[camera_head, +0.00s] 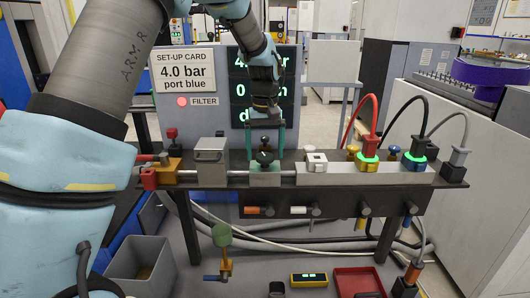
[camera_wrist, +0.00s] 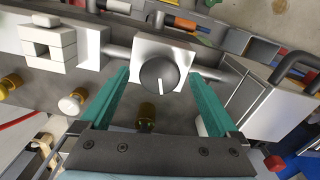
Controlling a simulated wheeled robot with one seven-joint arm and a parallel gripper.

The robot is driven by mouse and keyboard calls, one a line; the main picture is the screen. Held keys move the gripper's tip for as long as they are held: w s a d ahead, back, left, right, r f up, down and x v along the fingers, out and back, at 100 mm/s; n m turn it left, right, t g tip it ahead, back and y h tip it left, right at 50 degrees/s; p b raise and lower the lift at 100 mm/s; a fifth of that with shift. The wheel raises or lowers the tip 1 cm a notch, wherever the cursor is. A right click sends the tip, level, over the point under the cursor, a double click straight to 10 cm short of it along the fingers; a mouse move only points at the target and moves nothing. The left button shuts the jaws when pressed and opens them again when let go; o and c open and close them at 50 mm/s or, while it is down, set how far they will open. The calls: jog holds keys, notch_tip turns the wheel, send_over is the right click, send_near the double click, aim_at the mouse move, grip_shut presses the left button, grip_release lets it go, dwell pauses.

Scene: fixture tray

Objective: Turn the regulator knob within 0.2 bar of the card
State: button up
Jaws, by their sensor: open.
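The regulator knob (camera_wrist: 159,76) is black and round with a white pointer line, on a pale block in the wrist view. In the head view the regulator (camera_head: 265,172) sits on the bench rail, partly behind my fingers. My gripper (camera_wrist: 160,72) is open, its teal fingers on either side of the knob with gaps visible. It also shows above the regulator in the head view (camera_head: 265,150). The set-up card (camera_head: 183,72) reads "4.0 bar port blue". A dark display (camera_head: 241,88) with green text is partly hidden by my arm, so its reading is unclear.
A red lamp (camera_head: 182,101) marked FILTER glows below the card. A grey bin (camera_head: 140,265) and a red tray (camera_head: 358,280) stand below the bench.

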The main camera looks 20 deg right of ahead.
aim_at(265, 156)
notch_tip(265, 156, up, 10)
jog(key=shift+r+b, duration=0.15)
jog(key=shift+b, duration=0.15)
dwell(1.6)
jog(key=w+a+f+n+p, duration=0.1)
jog(key=w+a+p, duration=0.15)
jog(key=a, duration=1.55)
jog(key=s+a+f+p, duration=0.1)
jog(key=s+a+f, duration=0.1)
jog(key=s+a, duration=0.4)
jog(key=s+a+f+n+t+p, duration=0.1)
jog(key=s+a, duration=0.5)
jog(key=a, duration=0.6)
jog(key=shift+f+t+p, duration=0.3)
jog(key=shift+f+p, duration=0.25)
jog(key=shift+p, duration=0.2)
jog(key=shift+c, duration=0.2)
